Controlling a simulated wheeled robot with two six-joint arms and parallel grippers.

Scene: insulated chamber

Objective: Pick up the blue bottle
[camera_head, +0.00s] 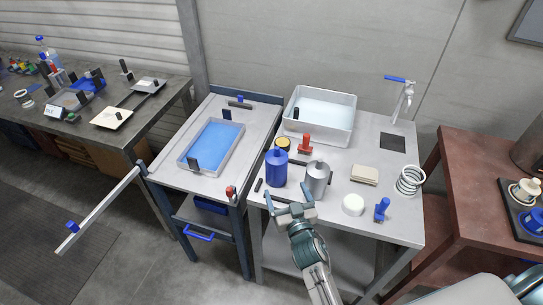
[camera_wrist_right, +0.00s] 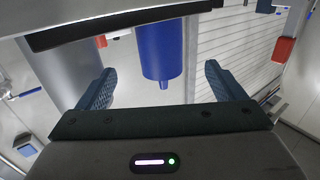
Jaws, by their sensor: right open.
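The blue bottle (camera_head: 276,168) stands upright near the front left of the grey table, with a silver-grey bottle (camera_head: 317,180) just to its right. My right gripper (camera_head: 289,197) is open and empty at the table's front edge, just in front of the two bottles. In the right wrist view, the blue bottle (camera_wrist_right: 160,42) shows beyond and between the spread fingers of the gripper (camera_wrist_right: 158,86), apart from them. The silver-grey bottle (camera_wrist_right: 78,55) shows at the left there. My left gripper is not in view.
A white basin (camera_head: 320,118) stands behind the bottles. A red-handled item (camera_head: 304,145), a beige block (camera_head: 364,175), a white round piece (camera_head: 353,205), a blue-handled item (camera_head: 382,209) and a coil (camera_head: 410,180) are nearby. A cart with a blue-filled tray (camera_head: 212,145) stands at left.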

